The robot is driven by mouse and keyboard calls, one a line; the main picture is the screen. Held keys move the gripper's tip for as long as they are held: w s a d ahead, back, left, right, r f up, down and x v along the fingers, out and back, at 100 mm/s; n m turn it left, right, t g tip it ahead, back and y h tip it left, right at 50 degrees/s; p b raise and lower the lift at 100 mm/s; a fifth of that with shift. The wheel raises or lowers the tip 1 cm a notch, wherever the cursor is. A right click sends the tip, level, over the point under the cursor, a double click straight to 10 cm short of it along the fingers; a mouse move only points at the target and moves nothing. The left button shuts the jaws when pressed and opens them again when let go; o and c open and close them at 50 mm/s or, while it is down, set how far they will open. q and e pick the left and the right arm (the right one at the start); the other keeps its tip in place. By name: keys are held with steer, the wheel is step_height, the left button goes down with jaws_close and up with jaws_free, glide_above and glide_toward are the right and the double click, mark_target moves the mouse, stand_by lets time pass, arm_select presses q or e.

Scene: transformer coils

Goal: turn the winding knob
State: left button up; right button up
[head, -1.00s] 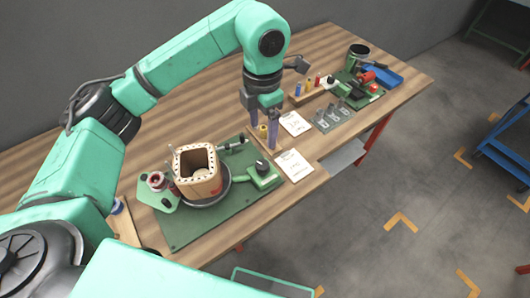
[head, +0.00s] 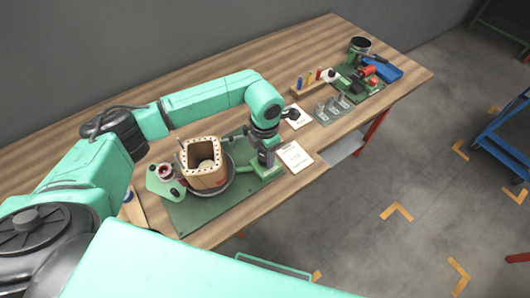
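A green baseplate (head: 185,220) lies on the wooden table and carries a winding fixture. A square tan coil former (head: 205,178) with a dotted rim sits in a round dark dish on it. My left gripper (head: 267,160) points down over the green housing (head: 264,172) at the baseplate's right side, where the knob would be. The gripper and wrist cover most of that part, so I cannot make out the knob or whether the fingers touch it. The finger gap is too small to tell. My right gripper is out of view.
White cards (head: 295,157) lie right of the baseplate. Beyond are clear-looking holders (head: 333,110), a wooden rack (head: 309,86) with coloured pegs, a blue tray (head: 384,73) and a dark round pot (head: 360,46). The table's back left is bare. A blue cart (head: 505,140) stands on the floor.

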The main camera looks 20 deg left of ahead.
mark_target(265, 156)
arm_select(q)
jaws_close()
steer(key=shift+f+m+b, duration=0.2)
steer(key=shift+m+b, duration=0.6)
steer(key=shift+b, duration=0.45)
steer(key=m+b, duration=0.3)
steer(key=shift+b, duration=0.3)
steer(key=shift+r+m+b, duration=0.25)
steer(key=shift+m+b, duration=1.1)
steer(key=shift+m, duration=0.05)
steer(key=o, duration=0.6)
jaws_free()
steer(key=shift+c, duration=0.2)
step_height(265, 156, up, 15)
steer(key=b, duration=0.2)
steer(key=shift+f, duration=0.15)
